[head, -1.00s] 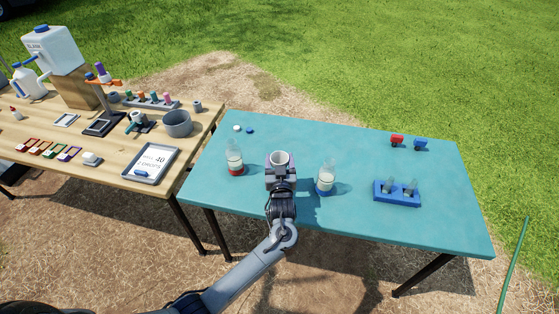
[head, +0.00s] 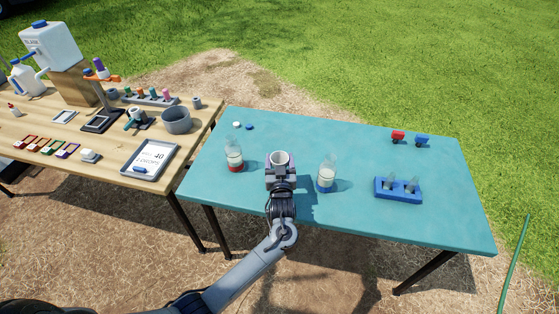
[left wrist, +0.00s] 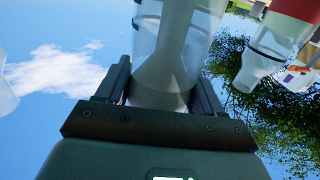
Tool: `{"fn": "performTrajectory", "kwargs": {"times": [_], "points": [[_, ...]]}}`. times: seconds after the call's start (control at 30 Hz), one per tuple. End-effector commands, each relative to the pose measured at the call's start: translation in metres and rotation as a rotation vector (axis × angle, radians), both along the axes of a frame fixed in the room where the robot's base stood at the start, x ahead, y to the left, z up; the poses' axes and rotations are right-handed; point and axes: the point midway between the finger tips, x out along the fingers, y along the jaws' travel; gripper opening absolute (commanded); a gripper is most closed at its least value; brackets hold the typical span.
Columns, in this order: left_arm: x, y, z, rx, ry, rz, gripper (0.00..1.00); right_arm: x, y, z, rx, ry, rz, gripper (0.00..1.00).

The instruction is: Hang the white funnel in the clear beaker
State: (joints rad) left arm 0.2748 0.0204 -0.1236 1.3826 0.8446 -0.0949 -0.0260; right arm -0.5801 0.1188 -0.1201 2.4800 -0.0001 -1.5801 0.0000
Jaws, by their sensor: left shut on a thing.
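My left gripper (head: 281,168) is over the front middle of the teal table. It is shut on the white funnel (head: 280,158), whose pale open mouth shows from above. In the left wrist view the funnel (left wrist: 160,72) sits between the jaws (left wrist: 160,98) and narrows away from them into a stem. The clear beaker (left wrist: 207,25) with its markings shows on both sides of the stem. The stem seems to be within it, but I cannot tell whether the funnel rests on the rim. In the head view the gripper hides the beaker. My right gripper is not in view.
A blue rack (head: 398,196) stands to the right. Small red (head: 398,136) and blue (head: 422,139) items lie at the back. A crowded wooden table adjoins left.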

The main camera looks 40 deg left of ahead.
Motion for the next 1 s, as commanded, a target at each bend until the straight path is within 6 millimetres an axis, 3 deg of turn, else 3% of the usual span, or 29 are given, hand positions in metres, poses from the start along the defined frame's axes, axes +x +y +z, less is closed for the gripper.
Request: {"fn": "performTrajectory", "kwargs": {"times": [0.37,0.4,0.6,1.0], "points": [[-0.0001,-0.0001,-0.0078,0.000,0.000,0.000,0.38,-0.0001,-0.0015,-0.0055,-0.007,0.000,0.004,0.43],[-0.0001,-0.0001,-0.0073,0.001,-0.001,0.000,0.70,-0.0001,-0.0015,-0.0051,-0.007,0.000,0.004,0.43],[-0.0001,-0.0001,-0.0072,0.000,0.000,0.000,0.97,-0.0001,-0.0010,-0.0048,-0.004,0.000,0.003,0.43],[-0.0052,-0.0052,-0.0069,0.000,0.001,-0.001,0.97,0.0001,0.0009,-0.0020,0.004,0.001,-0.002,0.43]]}}
